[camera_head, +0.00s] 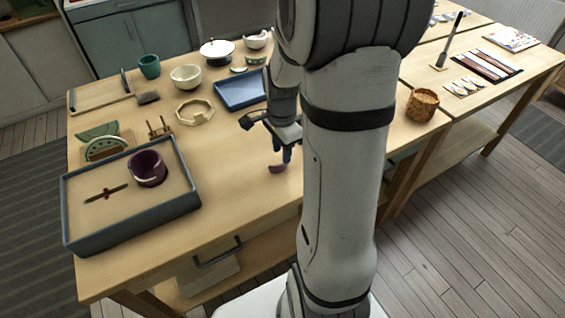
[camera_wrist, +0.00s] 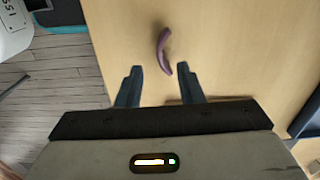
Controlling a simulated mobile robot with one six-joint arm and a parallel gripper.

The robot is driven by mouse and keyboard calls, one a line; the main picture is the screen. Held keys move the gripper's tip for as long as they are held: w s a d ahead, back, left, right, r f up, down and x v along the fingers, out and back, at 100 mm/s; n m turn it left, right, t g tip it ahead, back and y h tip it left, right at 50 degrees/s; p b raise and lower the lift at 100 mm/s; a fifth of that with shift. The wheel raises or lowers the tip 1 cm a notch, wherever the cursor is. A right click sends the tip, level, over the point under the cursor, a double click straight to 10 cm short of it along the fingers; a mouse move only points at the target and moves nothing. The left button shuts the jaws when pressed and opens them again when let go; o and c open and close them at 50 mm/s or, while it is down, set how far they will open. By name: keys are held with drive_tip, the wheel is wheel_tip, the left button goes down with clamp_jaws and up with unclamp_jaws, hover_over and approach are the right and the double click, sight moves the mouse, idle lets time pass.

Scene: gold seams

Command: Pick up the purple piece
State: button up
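The purple piece (camera_wrist: 163,50) is a small curved shard lying on the bare wooden table top. In the wrist view it is ahead of my gripper (camera_wrist: 156,83), roughly in line with the gap between the two fingers. My gripper is open with nothing between its fingers. In the head view the purple piece (camera_head: 277,169) shows just below my gripper (camera_head: 287,156), which points down over the table. A purple cup (camera_head: 148,169) with a gap in its rim stands in the blue-grey tray (camera_head: 190,203) at the left.
A thin dark stick (camera_head: 105,193) lies in the tray. A blue tray (camera_head: 232,103), a cream ring (camera_head: 194,112) and bowls (camera_head: 186,85) stand farther back. A woven basket (camera_head: 422,106) is on the right, beyond my arm. The table around the purple piece is clear.

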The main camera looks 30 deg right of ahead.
sight(281, 164)
wheel_tip(281, 164, down, 5)
drive_tip(key=shift+a+r, duration=0.1)
drive_tip(key=shift+a, duration=0.05)
clamp_jaws()
idle(0.4)
